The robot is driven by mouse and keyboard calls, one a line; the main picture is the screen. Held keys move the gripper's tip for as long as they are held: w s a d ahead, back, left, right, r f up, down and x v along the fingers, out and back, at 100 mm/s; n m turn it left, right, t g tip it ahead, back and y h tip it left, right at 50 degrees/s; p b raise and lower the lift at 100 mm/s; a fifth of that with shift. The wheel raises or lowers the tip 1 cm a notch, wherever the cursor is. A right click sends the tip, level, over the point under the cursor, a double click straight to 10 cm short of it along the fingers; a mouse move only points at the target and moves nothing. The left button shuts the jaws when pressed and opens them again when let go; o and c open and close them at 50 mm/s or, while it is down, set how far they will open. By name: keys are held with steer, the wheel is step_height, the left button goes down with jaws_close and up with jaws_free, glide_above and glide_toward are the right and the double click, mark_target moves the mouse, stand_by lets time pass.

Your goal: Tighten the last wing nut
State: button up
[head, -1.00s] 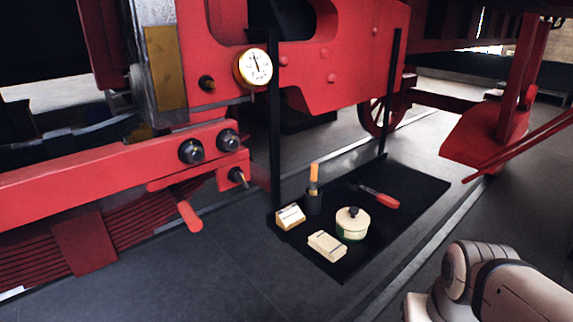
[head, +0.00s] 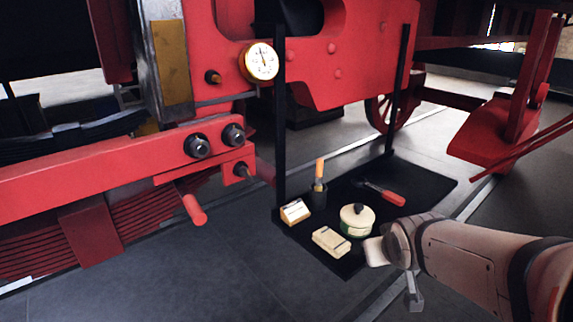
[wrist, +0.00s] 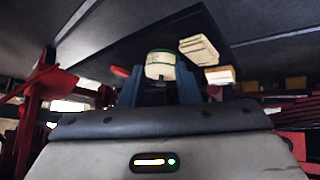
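No part is clearly recognisable as a wing nut. Two dark round nuts or bolt ends, a left one (head: 197,146) and a right one (head: 233,135), sit on the red beam (head: 80,172). A smaller dark fitting (head: 243,171) is below them, and another (head: 213,77) is left of the gauge. The cream and green tin (wrist: 160,66) appears beyond the fingers. In the head view my arm comes in from the right; the fingertips cannot be made out there.
A black hanging tray (head: 425,187) bears the tin (head: 357,220), an orange-handled tool in a dark cup (head: 319,195), a red-handled tool (head: 392,198) and two pale blocks, one (head: 295,211) behind the other (head: 331,241). A gauge (head: 261,62) and a red lever (head: 194,209) stick out. Floor at front left is clear.

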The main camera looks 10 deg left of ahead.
steer(key=w+a+r+n+t+y, duration=0.2)
steer(key=w+a+n+t+y, duration=0.1)
steer(key=w+a, duration=0.45)
steer(key=n+y, duration=0.8)
steer(key=y, duration=0.2)
glide_toward(250, 176)
steer(key=x, duration=0.2)
steer(key=p+x, duration=0.1)
steer(key=x, duration=0.6)
steer(key=shift+w+a, duration=0.15)
steer(key=shift+a, duration=0.1)
steer(key=shift+m, duration=0.3)
jaws_close()
